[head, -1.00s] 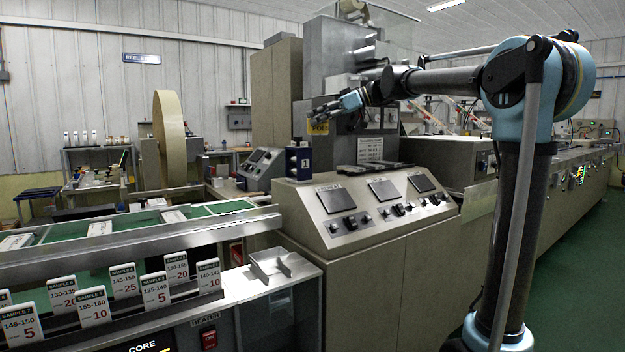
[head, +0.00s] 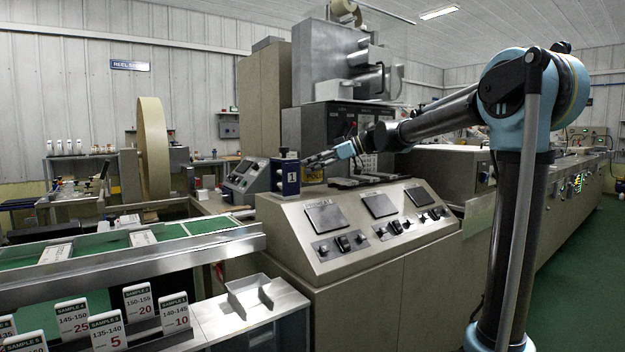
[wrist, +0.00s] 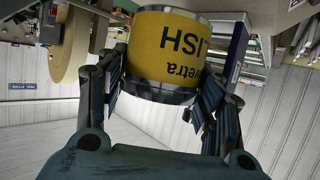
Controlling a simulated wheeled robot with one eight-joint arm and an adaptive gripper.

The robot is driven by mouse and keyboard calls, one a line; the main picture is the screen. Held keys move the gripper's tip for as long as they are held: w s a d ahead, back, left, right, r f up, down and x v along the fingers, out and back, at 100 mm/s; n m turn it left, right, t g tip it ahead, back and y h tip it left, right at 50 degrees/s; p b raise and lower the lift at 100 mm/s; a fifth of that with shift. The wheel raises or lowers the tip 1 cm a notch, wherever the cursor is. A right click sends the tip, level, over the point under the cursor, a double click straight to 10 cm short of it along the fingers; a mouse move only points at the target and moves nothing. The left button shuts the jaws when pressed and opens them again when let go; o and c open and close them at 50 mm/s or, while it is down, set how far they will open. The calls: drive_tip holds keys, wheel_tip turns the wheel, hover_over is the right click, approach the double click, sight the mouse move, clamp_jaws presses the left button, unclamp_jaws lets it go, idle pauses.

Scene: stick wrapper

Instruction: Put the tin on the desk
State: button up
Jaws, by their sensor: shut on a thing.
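The tin (wrist: 165,50) is a yellow cylinder with silver metal rims and dark lettering, which appears upside down in the wrist view. My gripper (wrist: 163,80) is shut on it, one finger on each side. In the head view my gripper (head: 322,158) is held above the sloped control console (head: 330,270), just right of a dark blue box marked 1 (head: 286,178). I cannot tell which surface is the desk.
A steel-edged conveyor (head: 130,262) with sample cards runs at lower left. A tall grey machine (head: 325,75) stands behind my gripper. A cluttered bench (head: 72,200) is at back left. Green floor is open at right.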

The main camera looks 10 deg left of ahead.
sight(312, 175)
drive_tip(key=shift+s+f, duration=0.1)
drive_tip(key=shift+f, duration=1.8)
drive_tip(key=o, duration=1.3)
drive_tip(key=shift+c, duration=0.2)
drive_tip(key=v, duration=1.2)
drive_tip(key=shift+d, duration=0.1)
drive_tip(key=s+d+f+m+t+h, duration=0.1)
drive_tip(key=s+d+f+m+h, duration=0.3)
drive_tip(key=s+d+f, duration=0.6)
drive_tip(key=s+d+f+m+t+h, duration=0.1)
drive_tip(key=s+d+f+m+h, duration=0.4)
drive_tip(key=f, duration=1.1)
drive_tip(key=s+d+f+m+t+h, duration=0.1)
drive_tip(key=s+d+f+m+h, duration=0.3)
drive_tip(key=s+d+f+m, duration=0.5)
drive_tip(key=s+d+f, duration=0.4)
drive_tip(key=s+d, duration=0.3)
drive_tip(key=d, duration=0.2)
drive_tip(key=shift+m, duration=0.4)
